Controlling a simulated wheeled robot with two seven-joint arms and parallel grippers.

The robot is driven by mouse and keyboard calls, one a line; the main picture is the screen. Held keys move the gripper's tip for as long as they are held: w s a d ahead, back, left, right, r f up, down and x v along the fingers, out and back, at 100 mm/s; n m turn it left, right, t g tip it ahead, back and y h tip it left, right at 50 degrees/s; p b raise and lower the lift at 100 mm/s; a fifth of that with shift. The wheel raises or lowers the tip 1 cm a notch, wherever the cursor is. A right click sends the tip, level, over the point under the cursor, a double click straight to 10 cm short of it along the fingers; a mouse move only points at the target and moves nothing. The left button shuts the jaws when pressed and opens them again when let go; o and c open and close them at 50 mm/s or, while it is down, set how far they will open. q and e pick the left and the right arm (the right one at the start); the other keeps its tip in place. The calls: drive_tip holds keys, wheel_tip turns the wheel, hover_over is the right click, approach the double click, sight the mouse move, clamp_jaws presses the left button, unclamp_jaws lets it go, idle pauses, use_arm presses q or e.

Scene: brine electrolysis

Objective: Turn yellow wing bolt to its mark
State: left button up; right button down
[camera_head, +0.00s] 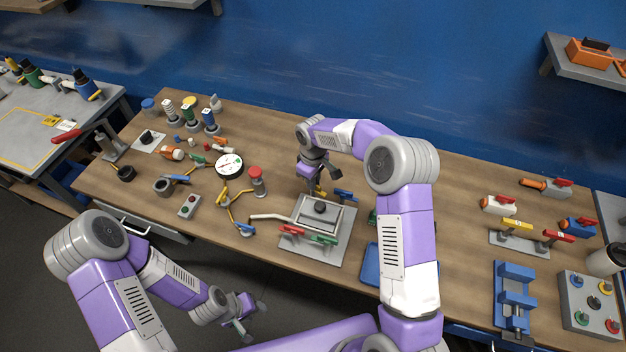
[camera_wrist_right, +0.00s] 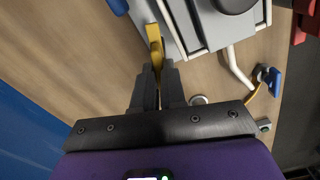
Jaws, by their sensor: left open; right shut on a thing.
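The yellow wing bolt (camera_head: 320,191) sits at the back edge of a grey plate fixture (camera_head: 298,248). In the right wrist view the yellow wing bolt (camera_wrist_right: 154,36) stands out between the fingertips. My right gripper (camera_head: 314,182) reaches down from above, and its fingers (camera_wrist_right: 155,75) are closed on the bolt's wing in the wrist view. The bolt's mark cannot be made out. A blue wing bolt (camera_head: 345,195) is at the fixture's back right; red (camera_head: 292,231) and green (camera_head: 323,240) ones are along its front. My left gripper (camera_head: 249,318) is open and empty, low in front of the table.
A black knob (camera_head: 320,207) sits in the middle of the fixture. A pale bent lever (camera_head: 270,217) sticks out to its left. A red-topped post (camera_head: 256,182) and a white dial (camera_head: 229,165) stand further left. A blue tray (camera_head: 370,265) lies to the right.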

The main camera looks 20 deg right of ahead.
drive_tip(key=shift+n, duration=1.6)
drive_tip(key=c, duration=1.2)
unclamp_jaws()
wheel_tip(320, 180, up, 8)
drive_tip(key=shift+f, duration=0.15)
